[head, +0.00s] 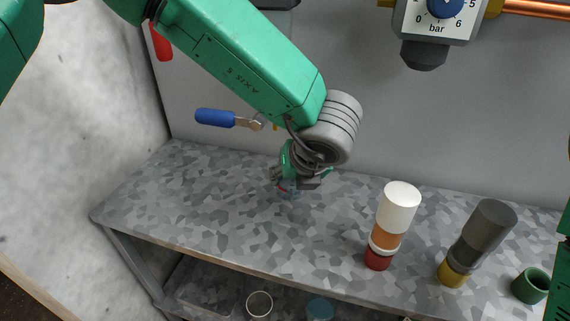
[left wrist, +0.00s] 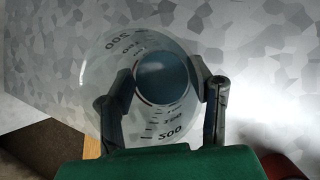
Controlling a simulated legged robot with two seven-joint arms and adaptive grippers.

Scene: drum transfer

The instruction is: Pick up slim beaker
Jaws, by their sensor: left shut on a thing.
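The slim beaker (left wrist: 103,66) is a clear vessel with dark graduation marks reading 200, seen from above in the left wrist view. A blue-grey round area (left wrist: 162,78) shows at its bottom. My left gripper (head: 291,187) is shut on the beaker, with its dark fingers (left wrist: 164,98) at either side. In the head view the wrist and fingers largely hide the beaker, low over the grey mottled worktop (head: 210,205). I cannot tell whether its base touches the worktop. My right gripper is not in view.
A white, orange and red container (head: 398,212) and a dark grey and yellow one (head: 482,235) stand on the right. A green cup (head: 530,286) is beyond them. A blue-handled lever (head: 215,117) and a gauge (head: 440,22) are on the wall. The worktop's left part is clear.

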